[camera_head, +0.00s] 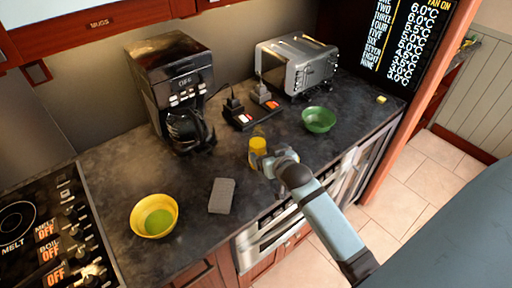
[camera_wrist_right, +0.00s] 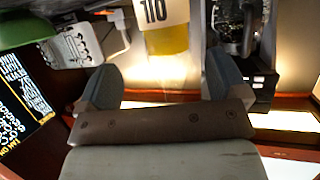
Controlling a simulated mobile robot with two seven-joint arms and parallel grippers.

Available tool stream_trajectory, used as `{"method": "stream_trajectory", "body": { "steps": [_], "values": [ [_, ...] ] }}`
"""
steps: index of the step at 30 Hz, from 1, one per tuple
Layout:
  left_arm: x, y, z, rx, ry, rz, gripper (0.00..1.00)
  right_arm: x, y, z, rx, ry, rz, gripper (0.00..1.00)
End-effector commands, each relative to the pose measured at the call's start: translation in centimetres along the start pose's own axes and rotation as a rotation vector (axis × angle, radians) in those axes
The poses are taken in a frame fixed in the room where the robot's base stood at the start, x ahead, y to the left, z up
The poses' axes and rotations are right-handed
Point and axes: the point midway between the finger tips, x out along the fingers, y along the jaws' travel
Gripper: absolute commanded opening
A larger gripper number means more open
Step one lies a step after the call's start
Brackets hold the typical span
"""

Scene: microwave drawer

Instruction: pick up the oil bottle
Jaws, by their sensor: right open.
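The oil bottle (camera_head: 257,148) is a small yellow bottle upright on the dark counter, near its front edge. In the right wrist view the oil bottle (camera_wrist_right: 167,38) is yellow with a white label reading 110. My right gripper (camera_head: 272,160) is just in front of the bottle in the head view and covers part of its lower right. In the right wrist view the right gripper (camera_wrist_right: 163,82) has its two fingers wide apart, with the bottle beyond the gap and nothing held. Whether a finger touches the bottle cannot be told. My left gripper is not in view.
A green bowl (camera_head: 318,120) stands right of the bottle. A grey pad (camera_head: 222,196) and a yellow bowl (camera_head: 154,216) lie left. A coffee maker (camera_head: 172,85), a toaster (camera_head: 298,65) and a black outlet block (camera_head: 250,114) stand behind. The stove (camera_head: 50,235) is far left.

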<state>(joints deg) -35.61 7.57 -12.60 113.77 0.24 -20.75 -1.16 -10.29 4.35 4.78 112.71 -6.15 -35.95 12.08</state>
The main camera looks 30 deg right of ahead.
Motion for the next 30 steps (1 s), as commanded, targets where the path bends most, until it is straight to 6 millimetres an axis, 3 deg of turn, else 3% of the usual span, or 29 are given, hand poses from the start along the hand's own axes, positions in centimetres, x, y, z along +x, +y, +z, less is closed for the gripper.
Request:
{"method": "stream_trajectory", "body": {
  "steps": [8,16,25,30],
  "values": [
    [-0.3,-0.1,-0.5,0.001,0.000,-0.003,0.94,2.2,-0.3,-0.1,0.000,-0.001,0.000,0.92],
    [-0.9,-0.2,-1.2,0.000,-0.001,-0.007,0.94,6.0,-0.7,0.0,-0.001,0.000,0.000,0.92],
    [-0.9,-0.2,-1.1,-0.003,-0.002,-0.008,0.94,6.5,-0.7,0.2,-0.001,0.000,0.000,0.92],
    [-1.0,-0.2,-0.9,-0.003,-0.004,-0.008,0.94,6.5,-0.7,0.1,-0.001,0.000,0.000,0.52]
  ]
}}
